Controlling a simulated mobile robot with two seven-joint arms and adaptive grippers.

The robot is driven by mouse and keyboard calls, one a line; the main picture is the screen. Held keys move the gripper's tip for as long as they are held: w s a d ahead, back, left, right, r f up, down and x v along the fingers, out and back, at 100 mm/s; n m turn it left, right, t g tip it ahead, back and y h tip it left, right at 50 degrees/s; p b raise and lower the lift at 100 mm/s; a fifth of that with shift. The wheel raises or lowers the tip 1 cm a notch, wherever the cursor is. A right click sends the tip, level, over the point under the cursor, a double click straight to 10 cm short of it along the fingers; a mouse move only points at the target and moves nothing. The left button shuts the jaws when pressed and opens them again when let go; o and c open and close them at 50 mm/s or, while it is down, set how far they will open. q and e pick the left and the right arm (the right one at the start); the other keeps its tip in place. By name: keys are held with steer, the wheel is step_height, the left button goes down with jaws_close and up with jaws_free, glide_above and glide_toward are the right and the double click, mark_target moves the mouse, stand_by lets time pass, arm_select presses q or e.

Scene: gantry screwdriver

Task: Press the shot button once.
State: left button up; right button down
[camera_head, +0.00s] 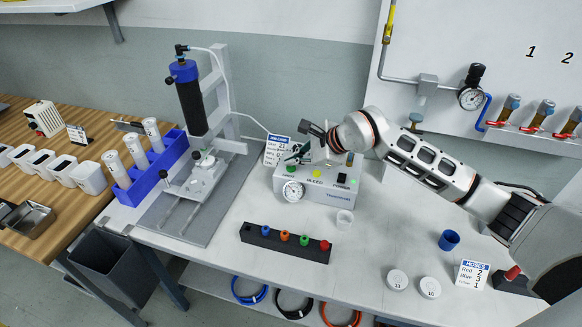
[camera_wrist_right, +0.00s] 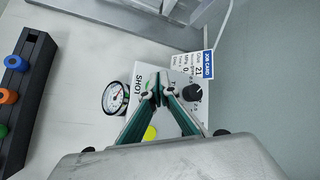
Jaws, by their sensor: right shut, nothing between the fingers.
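The white dispenser box (camera_head: 325,192) stands on the bench, with SHOT, BLEED and POWER labels on its top. My right gripper (camera_head: 294,158) is over the SHOT end of the box. In the right wrist view its two teal fingers (camera_wrist_right: 160,92) are shut with nothing between them, tips just beside the SHOT lettering. The shot button is mostly hidden by the fingertips; a little green shows there. I cannot tell whether the tips touch it. The yellow bleed button (camera_head: 317,173) also shows in the wrist view (camera_wrist_right: 150,132). My left gripper is not in view.
A pressure gauge (camera_head: 292,190) is on the box front and a black knob (camera_wrist_right: 192,92) on its top. A job card (camera_head: 278,150) stands behind. The gantry with its blue-capped syringe (camera_head: 190,95) is left. A black rack (camera_head: 287,242) with coloured tips lies in front.

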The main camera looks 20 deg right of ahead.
mark_target(293, 168)
steer(key=shift+f, duration=0.55)
stand_by(0.4)
steer(key=shift+r, duration=0.1)
steer(key=shift+r+p, duration=0.5)
steer(key=shift+r, duration=0.4)
steer(key=shift+f, duration=0.1)
steer(key=shift+r+p, duration=1.6)
steer(key=shift+r, duration=1)
steer(key=shift+f, duration=0.1)
